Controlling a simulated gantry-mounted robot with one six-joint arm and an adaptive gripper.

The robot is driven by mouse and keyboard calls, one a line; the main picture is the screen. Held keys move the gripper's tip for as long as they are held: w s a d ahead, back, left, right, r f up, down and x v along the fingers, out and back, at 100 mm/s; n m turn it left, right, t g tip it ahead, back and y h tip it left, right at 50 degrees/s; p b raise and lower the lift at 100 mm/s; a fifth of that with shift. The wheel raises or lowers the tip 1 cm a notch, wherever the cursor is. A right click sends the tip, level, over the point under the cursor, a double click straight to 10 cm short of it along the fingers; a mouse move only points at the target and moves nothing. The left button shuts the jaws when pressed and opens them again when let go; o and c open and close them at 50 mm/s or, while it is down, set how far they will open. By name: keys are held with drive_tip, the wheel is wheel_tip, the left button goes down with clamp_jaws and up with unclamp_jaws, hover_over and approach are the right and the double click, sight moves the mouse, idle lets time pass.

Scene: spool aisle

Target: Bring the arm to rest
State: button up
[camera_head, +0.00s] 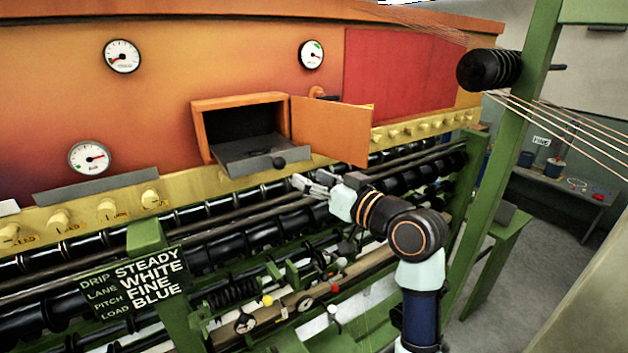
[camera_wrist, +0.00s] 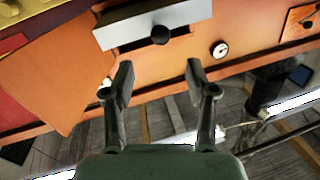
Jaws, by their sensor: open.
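My gripper (camera_head: 303,187) is at the end of my arm, just in front of and below the orange box's pulled-out grey drawer. In the wrist view its two fingers (camera_wrist: 160,82) stand apart with nothing between them. The grey drawer (camera_head: 245,157) has a dark round knob (camera_head: 279,163); the knob (camera_wrist: 160,35) also shows in the wrist view, beyond the fingertips and apart from them. The orange box (camera_head: 199,128) has its door (camera_head: 330,130) swung open to the right. My arm reaches in from the lower right.
Rows of dark rollers (camera_head: 215,235) and rails run below my gripper. A sign (camera_head: 140,283) stands at the lower left. A green post (camera_head: 505,140) with a black spool (camera_head: 488,69) and stretched wires rises at the right. Open floor (camera_head: 530,265) lies beyond it.

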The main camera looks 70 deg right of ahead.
idle(0.6)
drive_tip(key=w+a+f+n+y+p, duration=0.1)
drive_tip(key=w+a+f, duration=0.25)
drive_tip(key=a, duration=0.45)
drive_tip(key=w+a+f+n+g+y+p, duration=0.1)
drive_tip(key=w+a+f+y, duration=0.15)
drive_tip(key=w+a, duration=0.4)
drive_tip(key=w+a+f+n+y, duration=0.15)
drive_tip(key=a+f, duration=0.25)
drive_tip(key=a, duration=0.5)
drive_tip(key=s+a+f+n+y, duration=0.1)
drive_tip(key=s+a+f, duration=0.1)
drive_tip(key=a, duration=0.7)
drive_tip(key=s+a+f+n+g+y+p, duration=0.1)
drive_tip(key=s+a+f, duration=0.1)
drive_tip(key=a, duration=0.7)
drive_tip(key=s+a+f+n+g+p, duration=0.1)
drive_tip(key=a+f, duration=0.3)
drive_tip(key=a, duration=0.5)
drive_tip(key=shift+s+a+n+y, duration=0.15)
drive_tip(key=shift+s+n+y, duration=0.3)
drive_tip(key=shift+s, duration=0.15)
